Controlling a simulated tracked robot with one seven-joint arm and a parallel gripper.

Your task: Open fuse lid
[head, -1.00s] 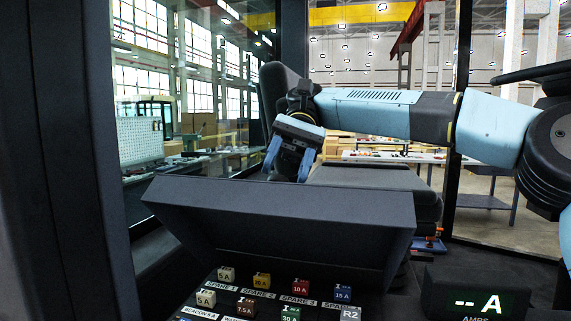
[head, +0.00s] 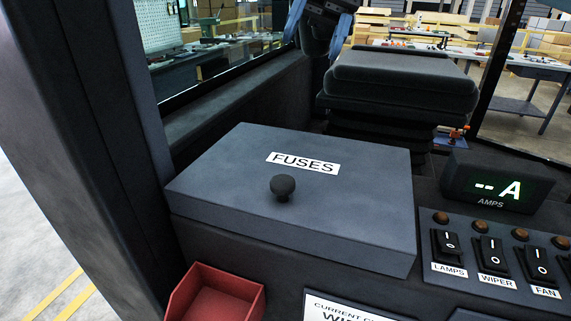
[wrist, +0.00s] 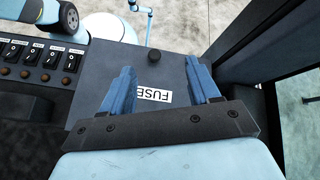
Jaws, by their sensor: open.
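The fuse lid (head: 220,200) is a flat dark grey cover marked FUSES, lying shut on its box in the head view. A round black knob (head: 283,187) stands near its front edge. My gripper (head: 312,48) is at the top edge of the head view, above and behind the lid, with only its blue fingers and part of the wrist showing. In the wrist view my gripper (wrist: 160,72) is open and empty, its fingers either side of the FUSES label. The knob (wrist: 154,56) shows beyond the fingertips, not between them. The fuses are hidden.
A red bin (head: 218,295) sits in front of the box. Right of the lid are the amps display (head: 497,188) and a row of rocker switches (head: 492,255). A dark seat (head: 400,80) stands behind, and the cab pillar (head: 85,150) is close on the left.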

